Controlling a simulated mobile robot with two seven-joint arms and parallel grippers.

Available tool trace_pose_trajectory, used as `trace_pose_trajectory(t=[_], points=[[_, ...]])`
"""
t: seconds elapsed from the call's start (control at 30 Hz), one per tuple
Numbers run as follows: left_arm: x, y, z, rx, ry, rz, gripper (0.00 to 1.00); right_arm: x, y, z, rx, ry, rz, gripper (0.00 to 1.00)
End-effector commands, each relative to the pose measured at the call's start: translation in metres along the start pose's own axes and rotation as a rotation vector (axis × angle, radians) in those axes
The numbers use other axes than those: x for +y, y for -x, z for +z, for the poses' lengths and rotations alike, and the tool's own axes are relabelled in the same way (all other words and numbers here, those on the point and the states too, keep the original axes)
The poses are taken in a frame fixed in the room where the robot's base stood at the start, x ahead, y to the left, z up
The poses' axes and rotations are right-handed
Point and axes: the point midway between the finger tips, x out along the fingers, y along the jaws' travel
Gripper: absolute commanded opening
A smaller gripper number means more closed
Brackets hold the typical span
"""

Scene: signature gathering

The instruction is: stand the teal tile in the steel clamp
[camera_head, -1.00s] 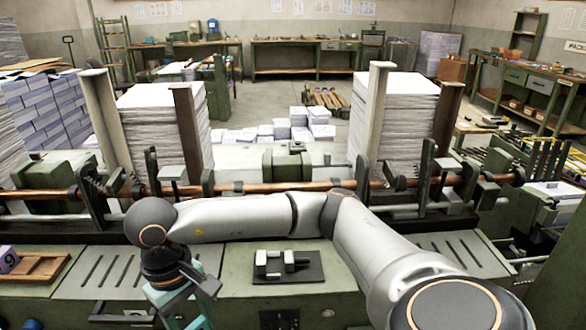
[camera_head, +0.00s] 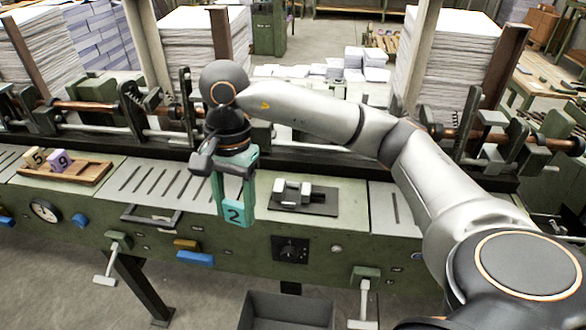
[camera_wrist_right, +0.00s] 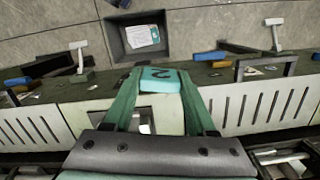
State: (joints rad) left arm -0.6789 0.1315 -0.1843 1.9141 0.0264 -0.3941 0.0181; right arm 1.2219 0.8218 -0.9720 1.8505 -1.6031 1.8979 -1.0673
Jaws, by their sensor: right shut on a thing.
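My right gripper (camera_head: 236,198) has teal fingers and is shut on the teal tile (camera_head: 236,215), which bears a dark "2". The tile is held at the fingertips, in the air left of the steel clamp (camera_head: 303,188). The clamp has pale jaw blocks with a gap and sits on a dark plate (camera_head: 317,207) on the green bench. In the right wrist view the tile (camera_wrist_right: 160,80) is between the fingertips of the gripper (camera_wrist_right: 160,92), its number upside down. The clamp cannot be made out clearly there. My left gripper is not in view.
A wooden tray (camera_head: 87,177) with tiles "5" (camera_head: 35,157) and "9" (camera_head: 59,160) lies at the bench's left. A dark bin (camera_head: 288,314) stands on the floor in front. Slotted plates flank the clamp. Machine rollers and paper stacks stand behind.

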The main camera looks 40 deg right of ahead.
Motion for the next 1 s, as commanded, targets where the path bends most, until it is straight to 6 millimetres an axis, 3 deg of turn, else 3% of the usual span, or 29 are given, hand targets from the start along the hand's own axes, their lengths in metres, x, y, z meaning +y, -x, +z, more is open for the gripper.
trace_pose_trajectory(t=[0.6, 0.8, 1.0], points=[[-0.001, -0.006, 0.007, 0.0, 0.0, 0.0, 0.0, -0.016, 0.058, -0.019, 0.0, -1.071, -0.132, 0.03], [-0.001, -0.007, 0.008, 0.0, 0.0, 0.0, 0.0, -0.017, 0.069, -0.022, 0.001, -1.282, -0.157, 0.03], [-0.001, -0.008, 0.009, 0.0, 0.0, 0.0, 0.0, -0.013, 0.069, -0.031, 0.001, -1.357, -0.162, 0.03]])
